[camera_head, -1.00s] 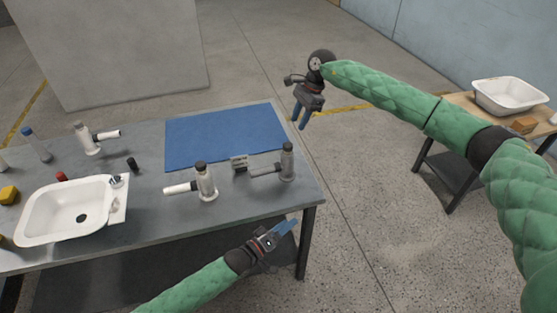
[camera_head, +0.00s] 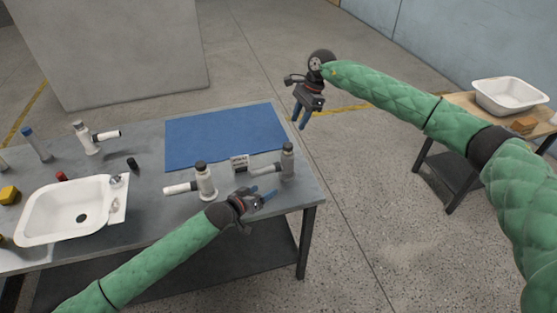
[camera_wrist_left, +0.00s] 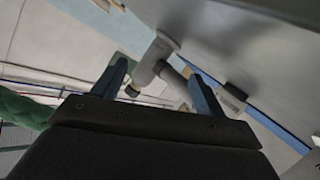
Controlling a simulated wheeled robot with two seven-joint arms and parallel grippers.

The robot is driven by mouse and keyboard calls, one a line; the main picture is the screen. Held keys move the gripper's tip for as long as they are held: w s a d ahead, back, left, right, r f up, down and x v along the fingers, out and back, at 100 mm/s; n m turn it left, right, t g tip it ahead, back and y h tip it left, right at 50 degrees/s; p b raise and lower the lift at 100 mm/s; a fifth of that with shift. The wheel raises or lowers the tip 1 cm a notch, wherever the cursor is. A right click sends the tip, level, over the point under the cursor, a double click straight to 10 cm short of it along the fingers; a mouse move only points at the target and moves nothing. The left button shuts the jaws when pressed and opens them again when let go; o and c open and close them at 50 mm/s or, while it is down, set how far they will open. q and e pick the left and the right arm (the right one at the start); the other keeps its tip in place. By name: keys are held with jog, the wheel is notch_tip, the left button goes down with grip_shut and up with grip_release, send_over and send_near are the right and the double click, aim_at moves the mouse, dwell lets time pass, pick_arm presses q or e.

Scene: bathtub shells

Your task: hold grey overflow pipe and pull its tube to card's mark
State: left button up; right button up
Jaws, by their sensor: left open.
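The grey overflow pipe (camera_head: 288,162) stands upright near the right end of the grey table, with its tube (camera_head: 264,170) pointing left. The small card (camera_head: 239,163) stands just left of the tube's end; its mark is too small to read. My left gripper (camera_head: 268,194) is open and empty, in front of the grey pipe and apart from it. In the left wrist view the pipe (camera_wrist_left: 151,62) shows beyond and between the open fingers. My right gripper (camera_head: 300,118) hangs beyond the table's right edge, empty, with its fingers apart.
A white pipe (camera_head: 205,180) stands left of the card, close to my left wrist. Another white pipe (camera_head: 88,139), a white basin (camera_head: 62,211) and small caps are further left. A blue mat (camera_head: 225,138) lies clear behind.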

aim_at(283, 157)
pick_arm(q)
jog(key=w+a+m+y, duration=0.1)
jog(key=a, duration=0.1)
jog(key=w+a+m+y, duration=0.1)
jog(key=w+a+m, duration=0.1)
jog(key=w+a+f+m+y, duration=0.1)
jog(key=w+a+m, duration=0.1)
jog(key=a, duration=0.1)
jog(key=shift+w+y, duration=0.25)
jog(key=shift+y, duration=0.05)
jog(key=w+d+r, duration=0.1)
jog(key=d+r, duration=0.1)
jog(key=d, duration=0.2)
jog(key=w+d+r+h, duration=0.1)
jog(key=d+r, duration=0.2)
jog(key=d, duration=0.1)
jog(key=w+d+r+h, duration=0.1)
jog(key=w+d+r, duration=0.1)
jog(key=d, duration=0.2)
jog(key=shift+d+r+n, duration=0.3)
jog(key=shift+d, duration=0.05)
jog(key=shift+w+d, duration=0.2)
jog(key=shift+d, duration=0.05)
jog(key=shift+x, duration=3.5)
jog(key=shift+s+f, duration=0.1)
